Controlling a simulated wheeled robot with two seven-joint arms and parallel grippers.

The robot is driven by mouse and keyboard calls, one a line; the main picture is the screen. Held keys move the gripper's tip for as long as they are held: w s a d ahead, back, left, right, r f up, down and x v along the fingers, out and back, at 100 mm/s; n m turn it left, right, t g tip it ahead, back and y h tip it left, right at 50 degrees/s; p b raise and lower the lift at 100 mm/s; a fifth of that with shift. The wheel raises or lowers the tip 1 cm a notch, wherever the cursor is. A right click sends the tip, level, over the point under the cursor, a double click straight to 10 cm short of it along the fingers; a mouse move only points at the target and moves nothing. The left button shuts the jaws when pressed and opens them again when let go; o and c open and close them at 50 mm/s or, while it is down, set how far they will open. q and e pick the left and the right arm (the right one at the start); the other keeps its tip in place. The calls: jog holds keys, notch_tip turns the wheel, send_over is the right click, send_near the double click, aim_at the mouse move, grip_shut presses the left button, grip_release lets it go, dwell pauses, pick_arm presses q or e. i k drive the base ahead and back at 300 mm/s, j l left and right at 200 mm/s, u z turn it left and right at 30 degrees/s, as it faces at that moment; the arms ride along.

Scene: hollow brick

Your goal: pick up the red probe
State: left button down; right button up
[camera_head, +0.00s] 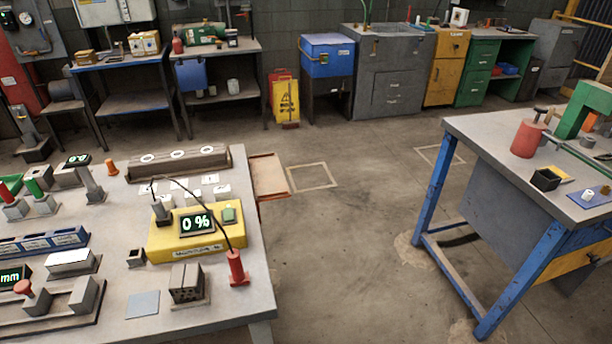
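The red probe (236,266) stands upright on the left table, at the front right corner of a yellow meter (165,243). A thin dark cable arches from the probe over the meter towards a small grey post at the meter's left. Neither of my grippers is in view.
The left table (240,322) also carries grey blocks, a blue tray (45,243), a flat grey square (143,304) and a red-knobbed piece (27,289). A blue-legged bench (475,135) stands right. Open floor (360,240) lies between them.

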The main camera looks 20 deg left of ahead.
aim_at(238, 277)
jog(key=u, duration=1.4)
